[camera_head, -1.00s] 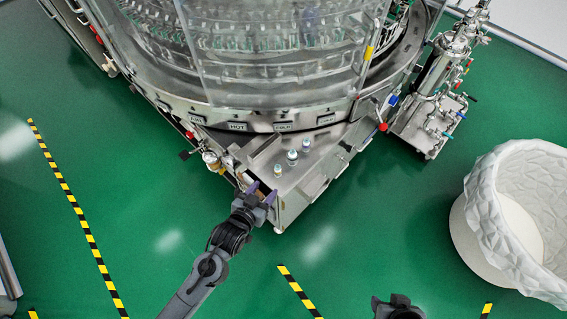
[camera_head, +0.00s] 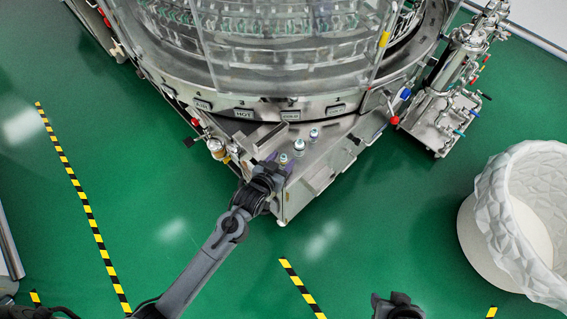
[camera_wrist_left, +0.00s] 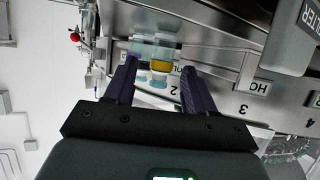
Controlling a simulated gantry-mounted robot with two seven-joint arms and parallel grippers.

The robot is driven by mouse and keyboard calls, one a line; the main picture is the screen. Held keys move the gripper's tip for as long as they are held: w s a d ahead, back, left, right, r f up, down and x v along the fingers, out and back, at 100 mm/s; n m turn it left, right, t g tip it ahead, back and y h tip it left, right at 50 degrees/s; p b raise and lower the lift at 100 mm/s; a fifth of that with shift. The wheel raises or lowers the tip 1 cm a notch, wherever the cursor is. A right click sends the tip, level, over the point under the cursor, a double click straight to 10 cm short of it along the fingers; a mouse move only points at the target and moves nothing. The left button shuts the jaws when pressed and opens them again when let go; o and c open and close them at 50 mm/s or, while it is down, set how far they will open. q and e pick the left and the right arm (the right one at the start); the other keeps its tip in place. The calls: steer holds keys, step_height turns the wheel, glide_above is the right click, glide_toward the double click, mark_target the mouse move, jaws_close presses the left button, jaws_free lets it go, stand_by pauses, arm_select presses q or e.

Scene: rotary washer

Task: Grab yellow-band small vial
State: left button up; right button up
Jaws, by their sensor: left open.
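A small vial with a yellow band (camera_wrist_left: 161,66) stands between the fingertips of my left gripper (camera_wrist_left: 158,70) in the left wrist view. In the head view, the nearest of three small vials (camera_head: 283,159) stands between the purple fingertips of my left gripper (camera_head: 281,164). The left gripper is open, with a finger on each side of the vial; I cannot tell if either touches it. My right gripper (camera_head: 398,304) shows only partly at the bottom edge, and its jaws are unclear.
Two more vials, a middle one (camera_head: 299,147) and a far one (camera_head: 314,135), stand in a row on the steel corner shelf (camera_head: 318,158). The round washer (camera_head: 285,65) rises behind. A white bin (camera_head: 482,245) stands at right. Green floor is open in front.

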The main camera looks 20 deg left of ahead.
arm_select(q)
steer(key=shift+x, duration=0.95)
steer(key=shift+c, duration=1)
jaws_close()
steer(key=shift+r, duration=0.15)
